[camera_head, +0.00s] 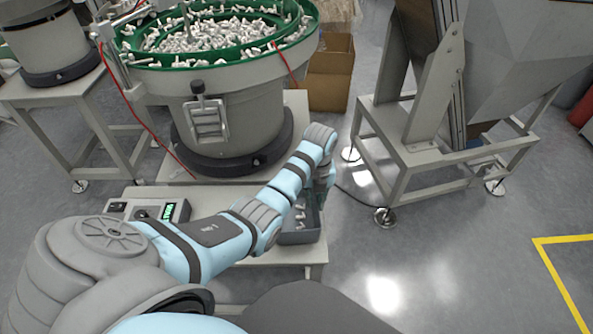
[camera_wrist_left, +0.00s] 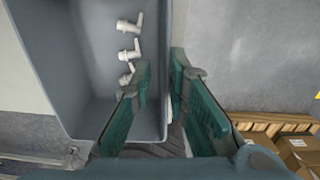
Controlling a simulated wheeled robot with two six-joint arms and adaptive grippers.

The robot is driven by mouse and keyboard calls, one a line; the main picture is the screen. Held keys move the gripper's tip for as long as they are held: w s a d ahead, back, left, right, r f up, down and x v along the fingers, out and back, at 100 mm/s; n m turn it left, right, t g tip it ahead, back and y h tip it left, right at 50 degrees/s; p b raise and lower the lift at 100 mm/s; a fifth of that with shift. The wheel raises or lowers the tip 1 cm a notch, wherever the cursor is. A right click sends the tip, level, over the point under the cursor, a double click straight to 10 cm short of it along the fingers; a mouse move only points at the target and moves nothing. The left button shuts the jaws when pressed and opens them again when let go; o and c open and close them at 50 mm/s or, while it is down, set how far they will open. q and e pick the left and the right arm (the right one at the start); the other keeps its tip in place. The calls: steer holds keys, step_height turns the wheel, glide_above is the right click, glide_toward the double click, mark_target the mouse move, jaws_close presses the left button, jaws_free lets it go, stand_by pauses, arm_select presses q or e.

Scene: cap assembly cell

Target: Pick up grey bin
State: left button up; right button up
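The grey bin (camera_head: 300,237) sits on the low white table, partly hidden behind my left arm in the head view. In the left wrist view the bin (camera_wrist_left: 80,62) fills the left side, with a few white fittings (camera_wrist_left: 129,54) on its floor. My left gripper (camera_head: 322,192) points down at the bin's far right side. In the left wrist view my left gripper (camera_wrist_left: 161,64) is open, with one teal finger inside the bin and the other outside, the bin's wall between them. Contact with the wall cannot be told. My right gripper is not in view.
A bowl feeder with a green rim (camera_head: 218,62) full of white parts stands behind the table. A control box (camera_head: 148,211) with a lit display sits left. A metal hopper stand (camera_head: 425,155) stands right, and a cardboard box (camera_head: 328,75) behind. Floor front right is clear.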

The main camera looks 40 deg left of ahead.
mark_target(316, 211)
arm_select(q)
steer(key=f, duration=0.1)
steer(key=f+b, duration=0.1)
steer(key=f, duration=0.1)
steer(key=f+b, duration=0.1)
steer(key=f, duration=0.1)
steer(key=shift+d+f, duration=0.25)
steer(key=shift+d, duration=0.1)
steer(key=shift+r, duration=0.1)
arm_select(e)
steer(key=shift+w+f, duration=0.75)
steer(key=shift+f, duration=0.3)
arm_select(q)
jaws_close()
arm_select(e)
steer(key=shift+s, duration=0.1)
